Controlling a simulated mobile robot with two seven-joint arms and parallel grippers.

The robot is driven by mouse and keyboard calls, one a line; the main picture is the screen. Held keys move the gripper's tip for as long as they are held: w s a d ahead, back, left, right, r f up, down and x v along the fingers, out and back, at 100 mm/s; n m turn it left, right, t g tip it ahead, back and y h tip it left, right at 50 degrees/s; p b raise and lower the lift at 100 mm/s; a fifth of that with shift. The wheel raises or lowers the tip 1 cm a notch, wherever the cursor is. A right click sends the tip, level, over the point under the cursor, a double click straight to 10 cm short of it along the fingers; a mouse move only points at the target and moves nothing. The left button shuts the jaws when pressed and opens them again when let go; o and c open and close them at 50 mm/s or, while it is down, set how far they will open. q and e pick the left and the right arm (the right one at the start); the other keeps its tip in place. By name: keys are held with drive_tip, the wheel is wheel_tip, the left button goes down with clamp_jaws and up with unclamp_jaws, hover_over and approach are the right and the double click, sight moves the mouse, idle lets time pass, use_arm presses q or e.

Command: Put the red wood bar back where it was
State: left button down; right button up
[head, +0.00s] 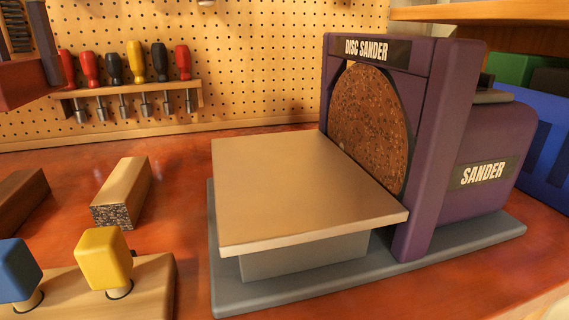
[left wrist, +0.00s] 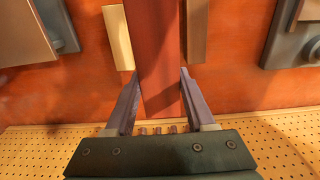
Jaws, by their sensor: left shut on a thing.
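The red wood bar (head: 24,84) shows at the upper left of the head view, raised above the bench and partly cut off by the picture edge. My left gripper (head: 46,45) is shut on it; only a dark finger shows there. In the left wrist view the red wood bar (left wrist: 158,45) runs lengthwise between the two fingers of my left gripper (left wrist: 159,74). Below it on the bench lie a light wood bar (head: 122,190) and a dark brown bar (head: 22,198), with bare bench between them. My right gripper is not in view.
A purple disc sander (head: 440,150) with a tan table (head: 300,190) fills the centre and right. A wooden block with blue (head: 18,270) and yellow knobs (head: 103,258) stands at the front left. A screwdriver rack (head: 130,90) hangs on the pegboard (head: 250,60) behind.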

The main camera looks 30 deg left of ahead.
sight(39, 98)
use_arm(q)
wheel_tip(39, 98, down, 12)
drive_tip(key=b, duration=0.4)
drive_tip(key=shift+r+b, duration=0.25)
drive_tip(key=shift+b, duration=0.05)
drive_tip(key=shift+f+b, duration=0.65)
drive_tip(key=shift+f, duration=1.8)
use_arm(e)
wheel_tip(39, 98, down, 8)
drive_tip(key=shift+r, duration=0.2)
use_arm(q)
drive_tip(key=shift+c, duration=1.2)
unclamp_jaws()
drive_tip(key=shift+f, duration=0.15)
wheel_tip(39, 98, up, 12)
drive_tip(key=p, duration=0.4)
drive_tip(key=shift+p, duration=0.4)
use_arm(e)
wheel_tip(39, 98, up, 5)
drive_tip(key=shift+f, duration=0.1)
